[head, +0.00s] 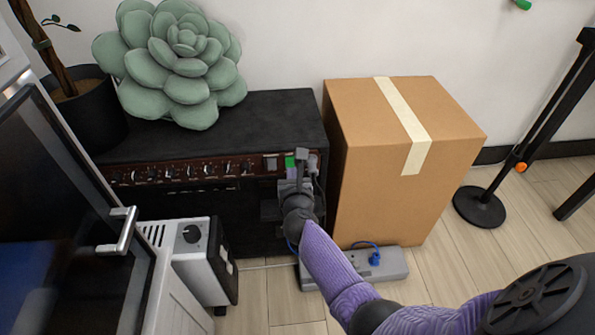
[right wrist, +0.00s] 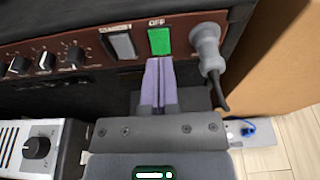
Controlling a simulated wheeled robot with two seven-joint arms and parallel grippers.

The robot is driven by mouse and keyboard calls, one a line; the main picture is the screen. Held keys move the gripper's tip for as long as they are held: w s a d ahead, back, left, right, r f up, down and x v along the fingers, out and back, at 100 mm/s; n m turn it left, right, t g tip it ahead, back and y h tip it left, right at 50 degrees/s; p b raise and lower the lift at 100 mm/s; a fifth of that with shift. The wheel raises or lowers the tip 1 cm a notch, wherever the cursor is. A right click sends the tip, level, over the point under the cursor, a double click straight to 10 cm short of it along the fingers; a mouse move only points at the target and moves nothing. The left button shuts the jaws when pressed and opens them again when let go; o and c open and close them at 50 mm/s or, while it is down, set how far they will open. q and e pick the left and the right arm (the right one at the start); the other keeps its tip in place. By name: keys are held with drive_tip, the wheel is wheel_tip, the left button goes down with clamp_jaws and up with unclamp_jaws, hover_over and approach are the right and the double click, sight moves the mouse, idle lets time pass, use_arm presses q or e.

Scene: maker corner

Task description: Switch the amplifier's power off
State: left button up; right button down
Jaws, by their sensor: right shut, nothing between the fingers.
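The black amplifier (head: 265,115) stands against the wall with a brown knob panel along its front. In the right wrist view, a green switch (right wrist: 159,41) with "OFF" printed above it sits near the panel's right end; its green also shows in the head view (head: 290,161). A grey switch (right wrist: 122,45) is left of it, its label unreadable. A grey plug with a cable (right wrist: 208,48) is right of it. My right gripper (right wrist: 158,72) is shut and empty, its fingertips at the green switch's lower edge. I cannot tell whether they touch it. My left gripper is out of view.
A cardboard box (head: 370,170) stands close on the right. A large green succulent (head: 180,65) sits on the amplifier. A white unit with a knob (head: 190,245) stands in front at left. A power strip (head: 395,265) lies on the floor below.

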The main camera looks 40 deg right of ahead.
use_arm(q)
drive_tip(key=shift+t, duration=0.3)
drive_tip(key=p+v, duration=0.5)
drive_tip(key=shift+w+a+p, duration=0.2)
drive_tip(key=shift+p, duration=0.1)
use_arm(e)
drive_tip(key=r+v, duration=0.1)
drive_tip(key=v, duration=0.9)
drive_tip(key=shift+r, duration=0.45)
